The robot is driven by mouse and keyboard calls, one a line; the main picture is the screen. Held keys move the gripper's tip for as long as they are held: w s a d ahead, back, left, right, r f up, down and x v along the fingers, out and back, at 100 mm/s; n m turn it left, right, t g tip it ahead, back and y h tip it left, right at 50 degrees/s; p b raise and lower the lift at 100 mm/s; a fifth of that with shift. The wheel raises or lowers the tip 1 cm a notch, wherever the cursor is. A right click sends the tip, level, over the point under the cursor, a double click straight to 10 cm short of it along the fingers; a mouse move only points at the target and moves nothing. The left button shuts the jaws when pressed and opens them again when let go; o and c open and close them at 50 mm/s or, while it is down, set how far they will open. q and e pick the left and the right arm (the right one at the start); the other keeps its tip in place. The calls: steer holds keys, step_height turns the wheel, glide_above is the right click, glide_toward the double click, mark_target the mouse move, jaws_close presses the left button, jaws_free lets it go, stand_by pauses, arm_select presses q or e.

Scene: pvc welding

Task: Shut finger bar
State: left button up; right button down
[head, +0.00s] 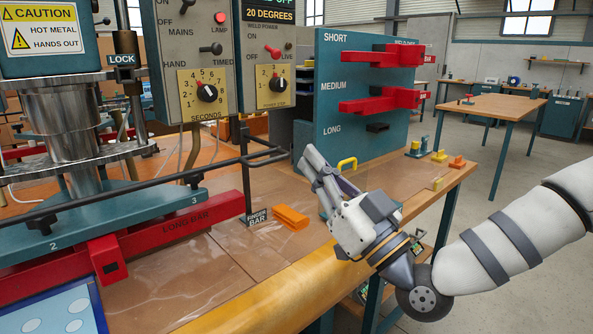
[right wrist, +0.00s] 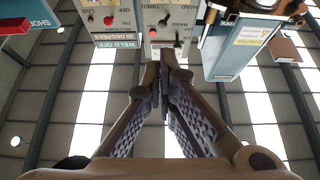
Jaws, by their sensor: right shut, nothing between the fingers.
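A small sign reading FINGER BAR (head: 257,217) stands by a black upright post. A thin black bar (head: 150,180) runs along the front of the press, above the red long bar, and joins black rails (head: 262,155) at the post; I take this to be the finger bar. My right gripper (head: 311,160) is to the right of these rails, apart from them, its fingers pointing up and to the left. It is shut and empty. The right wrist view shows its fingertips (right wrist: 163,62) together below the control boxes. My left gripper is not in view.
Control boxes (head: 205,60) hang above the bench. A teal rack (head: 345,85) with red bars stands behind my right gripper. Orange pieces (head: 290,217) lie on the bench between the sign and my gripper.

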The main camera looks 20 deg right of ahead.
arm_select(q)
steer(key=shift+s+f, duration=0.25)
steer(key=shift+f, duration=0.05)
arm_select(e)
steer(key=w+a, duration=0.2)
steer(key=w, duration=0.5)
steer(key=shift+w+a, duration=0.15)
steer(key=shift+a, duration=0.2)
